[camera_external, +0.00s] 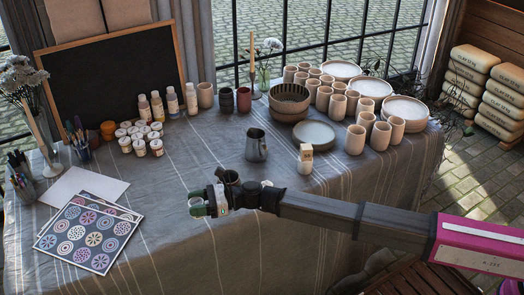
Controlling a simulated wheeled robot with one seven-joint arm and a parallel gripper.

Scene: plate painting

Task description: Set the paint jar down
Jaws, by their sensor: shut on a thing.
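My gripper (207,204) reaches in from the right, over the front part of the cloth-covered table (165,215). It is shut on a small paint jar (196,202), which shows pale and greenish at the jaws. The jar is partly hidden by the fingers, and I cannot tell whether its bottom touches the cloth. Several similar paint jars with white lids (140,136) stand in a cluster at the back left, apart from my gripper.
Pattern sheets (88,236) and white paper (84,188) lie left of my gripper. Bare cloth lies between the paper and pitcher.

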